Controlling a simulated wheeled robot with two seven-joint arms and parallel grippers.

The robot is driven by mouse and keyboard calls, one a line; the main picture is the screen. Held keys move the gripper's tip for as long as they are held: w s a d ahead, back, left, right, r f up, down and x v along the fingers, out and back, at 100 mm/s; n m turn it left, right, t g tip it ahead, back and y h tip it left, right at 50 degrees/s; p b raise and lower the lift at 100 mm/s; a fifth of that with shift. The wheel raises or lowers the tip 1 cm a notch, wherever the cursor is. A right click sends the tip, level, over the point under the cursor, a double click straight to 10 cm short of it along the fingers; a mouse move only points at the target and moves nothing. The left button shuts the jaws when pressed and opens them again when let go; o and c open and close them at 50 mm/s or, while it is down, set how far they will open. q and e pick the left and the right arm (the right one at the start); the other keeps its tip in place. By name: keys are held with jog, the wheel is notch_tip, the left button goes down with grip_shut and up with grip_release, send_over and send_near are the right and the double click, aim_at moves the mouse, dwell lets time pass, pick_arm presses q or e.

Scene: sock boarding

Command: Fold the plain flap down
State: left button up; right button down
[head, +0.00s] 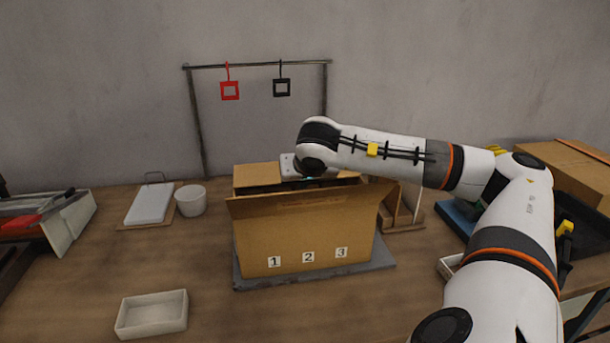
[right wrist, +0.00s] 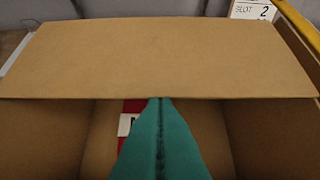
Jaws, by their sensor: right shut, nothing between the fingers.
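An open cardboard box (head: 290,240) with labels 1, 2 and 3 on its front stands on a grey mat (head: 330,272). Its front flap (head: 250,209) leans outward. A plain brown flap (right wrist: 165,55) spans the upper right wrist view; it looks like the back flap (head: 257,174) in the head view. My right gripper (right wrist: 160,100) has teal fingers, shut and empty, with tips at this flap's lower edge; contact is unclear. In the head view the front flap and my arm mostly hide the fingers. Inside the box a red and white item (right wrist: 128,122) partly shows. My left gripper is out of view.
A rail (head: 260,65) with red and black square tags stands behind. A larger box (head: 565,165) is at the right. Table left of the box is partly clear.

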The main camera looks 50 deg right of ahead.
jog(key=shift+a+f, duration=0.1)
jog(key=shift+f, duration=0.4)
jog(key=p+v, duration=0.2)
jog(key=v, duration=1)
jog(key=shift+r, duration=0.65)
